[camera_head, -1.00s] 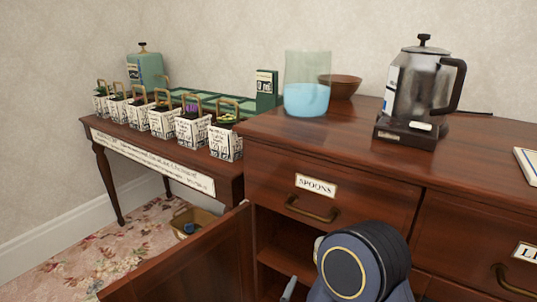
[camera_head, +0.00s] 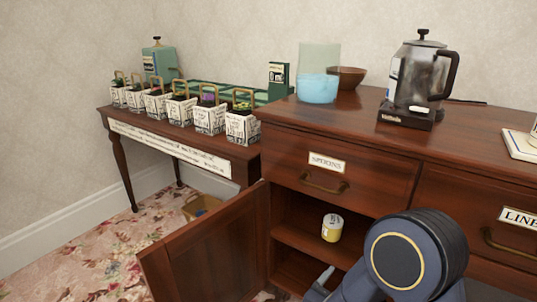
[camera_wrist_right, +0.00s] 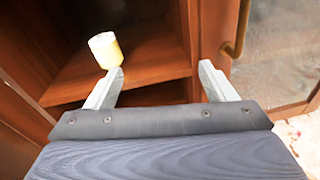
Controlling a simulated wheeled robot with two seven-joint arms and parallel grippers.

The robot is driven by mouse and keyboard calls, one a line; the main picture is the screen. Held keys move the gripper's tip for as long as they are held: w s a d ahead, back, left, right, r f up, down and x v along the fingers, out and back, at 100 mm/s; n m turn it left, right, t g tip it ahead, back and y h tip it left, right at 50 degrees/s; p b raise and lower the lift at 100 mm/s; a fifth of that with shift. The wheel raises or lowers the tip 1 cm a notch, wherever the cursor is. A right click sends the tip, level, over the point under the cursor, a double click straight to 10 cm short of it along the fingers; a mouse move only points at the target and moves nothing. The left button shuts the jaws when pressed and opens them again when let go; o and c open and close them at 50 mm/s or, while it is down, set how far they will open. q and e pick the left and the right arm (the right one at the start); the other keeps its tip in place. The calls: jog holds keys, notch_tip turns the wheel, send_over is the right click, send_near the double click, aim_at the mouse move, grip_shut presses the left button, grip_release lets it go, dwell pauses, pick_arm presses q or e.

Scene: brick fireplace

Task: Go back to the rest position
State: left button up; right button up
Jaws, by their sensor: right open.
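My right arm comes in from the bottom right of the head view, in front of the open cupboard, with part of its gripper (camera_head: 322,280) showing at the bottom. In the right wrist view the two fingers of my right gripper (camera_wrist_right: 162,85) stand wide apart with nothing between them. A yellow and white container (camera_head: 332,228) stands upright on the cupboard shelf. In the right wrist view the same container (camera_wrist_right: 105,50) is just beyond the left fingertip; I cannot tell whether they touch. My left gripper is not in view.
The open cupboard door (camera_head: 205,255) juts out at the lower left of the cabinet. An electric kettle (camera_head: 417,75) and a glass vessel with blue contents (camera_head: 318,85) stand on the cabinet top. A side table (camera_head: 180,148) holds several small planters. A basket (camera_head: 200,207) is on the floor.

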jog(key=s+d+r+m+g, duration=0.1)
jog(key=s+d+m+g, duration=0.95)
jog(key=d, duration=0.25)
jog(key=s+a+m+g+y, duration=0.2)
jog(key=s+a+m+y, duration=0.3)
jog(key=s+m+y, duration=0.65)
jog(key=a+r+m+t+y+p, duration=0.2)
jog(key=a+r+m+t+y, duration=0.1)
jog(key=a+r+m+t, duration=0.3)
notch_tip(320, 180, up, 38)
jog(key=d+p, duration=0.1)
jog(key=p, duration=3.6)
jog(key=shift+w+f+m+g, duration=0.25)
jog(key=shift+w+m+g, duration=0.1)
jog(key=shift+g, duration=0.1)
